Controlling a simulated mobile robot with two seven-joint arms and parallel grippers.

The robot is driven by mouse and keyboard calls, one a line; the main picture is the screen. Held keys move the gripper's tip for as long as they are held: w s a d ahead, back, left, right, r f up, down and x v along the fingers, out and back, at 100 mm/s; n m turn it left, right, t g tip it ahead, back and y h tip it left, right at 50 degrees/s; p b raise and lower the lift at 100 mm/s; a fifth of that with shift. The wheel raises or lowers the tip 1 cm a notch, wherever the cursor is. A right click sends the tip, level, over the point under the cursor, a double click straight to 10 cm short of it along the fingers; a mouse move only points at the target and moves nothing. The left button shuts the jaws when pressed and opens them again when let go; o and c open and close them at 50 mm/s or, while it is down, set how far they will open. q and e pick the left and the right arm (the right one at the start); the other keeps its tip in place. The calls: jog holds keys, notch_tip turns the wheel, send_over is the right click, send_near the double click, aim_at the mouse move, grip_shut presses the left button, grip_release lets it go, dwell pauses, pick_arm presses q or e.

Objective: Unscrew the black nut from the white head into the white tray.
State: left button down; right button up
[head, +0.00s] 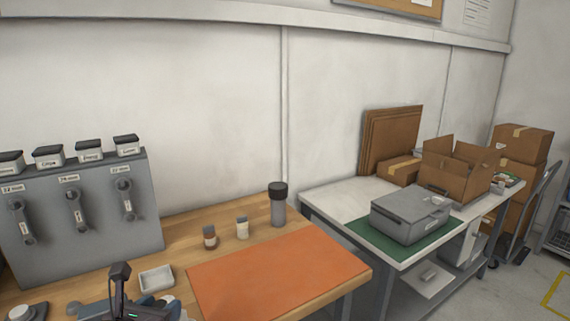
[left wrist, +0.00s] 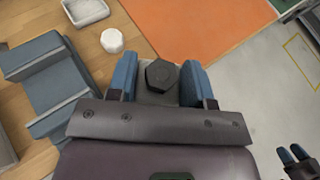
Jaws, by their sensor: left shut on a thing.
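The black hexagonal nut (left wrist: 161,74) sits between the two blue fingers of my left gripper (left wrist: 160,84) in the left wrist view, with a grey part under it. The left gripper is shut on it. A white round piece (left wrist: 112,40), possibly the white head, stands near the tray, apart from my fingers. My right gripper (left wrist: 293,155) shows small at lower right, its opening unclear.
A blue-grey fixture (left wrist: 50,80) lies left of my gripper. An orange mat (head: 280,275) covers the bench's right part. A grey panel with tools (head: 80,210) stands at left.

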pick_arm(q)
jog(key=d+f, duration=0.1)
jog(key=s+f+n+y, duration=0.1)
jog(key=shift+s+d+f+y, duration=0.15)
jog(key=shift+d+f+y, duration=0.15)
jog(key=shift+d+f, duration=0.05)
jog(key=shift+s+d+f+n, duration=0.15)
jog(key=shift+d+f+n, duration=0.05)
jog(key=shift+f+n, duration=0.1)
jog(key=d+r+m+g+h, duration=0.1)
jog(key=d+m+g+h, duration=0.2)
jog(key=d+m+h, duration=0.5)
jog(key=d, duration=0.7)
jog(key=shift+w+d+h, duration=0.2)
jog(key=shift+d+h, duration=0.05)
jog(key=shift+h, duration=0.15)
pick_arm(e)
jog(key=shift+s+d+f, duration=0.1)
jog(key=shift+s+f, duration=0.1)
jog(key=shift+s, duration=0.25)
pick_arm(q)
jog(key=shift+r, duration=0.15)
